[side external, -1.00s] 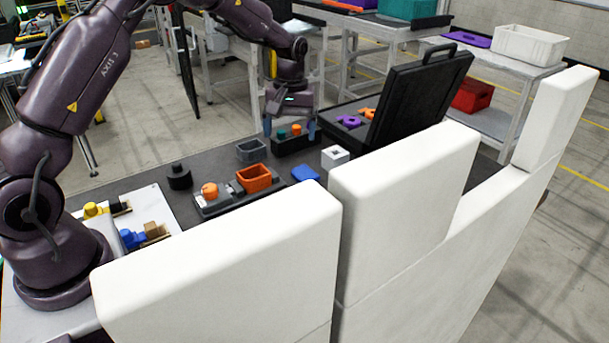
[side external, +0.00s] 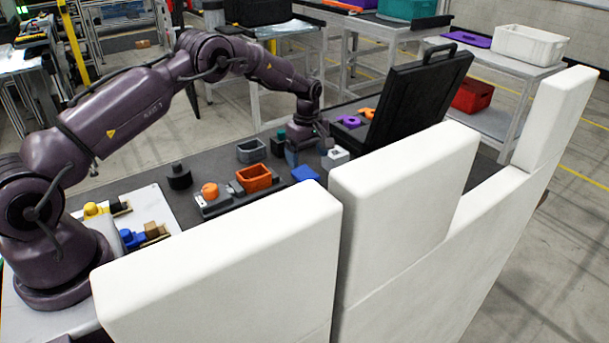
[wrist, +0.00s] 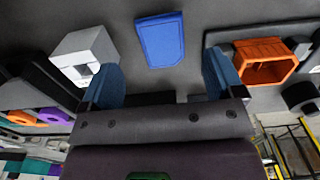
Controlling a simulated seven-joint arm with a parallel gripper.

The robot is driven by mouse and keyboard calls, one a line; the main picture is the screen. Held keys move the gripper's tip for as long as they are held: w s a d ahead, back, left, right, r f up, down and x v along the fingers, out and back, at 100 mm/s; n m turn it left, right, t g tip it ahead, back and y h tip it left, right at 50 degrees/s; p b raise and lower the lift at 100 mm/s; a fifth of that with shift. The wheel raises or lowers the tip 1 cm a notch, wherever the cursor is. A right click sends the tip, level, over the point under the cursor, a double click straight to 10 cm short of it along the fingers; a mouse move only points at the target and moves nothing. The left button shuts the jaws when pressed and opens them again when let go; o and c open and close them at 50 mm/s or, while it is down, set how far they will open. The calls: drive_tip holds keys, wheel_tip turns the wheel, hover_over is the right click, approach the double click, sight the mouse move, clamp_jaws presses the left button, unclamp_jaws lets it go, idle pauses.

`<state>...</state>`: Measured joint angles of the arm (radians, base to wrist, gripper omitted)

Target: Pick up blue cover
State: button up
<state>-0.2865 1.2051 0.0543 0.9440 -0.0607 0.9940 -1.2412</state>
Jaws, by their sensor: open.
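The blue cover (side external: 305,174) lies flat on the dark table, near the white barrier, between the orange bin and a white block. In the wrist view the blue cover (wrist: 162,40) is a flat plate with cut corners, centred ahead of the fingers. My gripper (side external: 307,157) is low over the table, just behind the cover. In the wrist view my gripper (wrist: 164,82) shows two blue fingertips spread apart with nothing between them. The cover is apart from both fingers.
A white hollow block (side external: 335,158) stands right of the cover. An orange bin (side external: 255,178) on a dark fixture is to its left, with a grey bin (side external: 251,151) behind. A black case with raised lid (side external: 420,95) stands right. White barrier blocks (side external: 240,255) line the front.

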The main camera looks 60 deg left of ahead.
sight(307, 175)
drive_tip(key=shift+a+f, duration=0.1)
drive_tip(key=shift+f, duration=2.9)
drive_tip(key=c, duration=1)
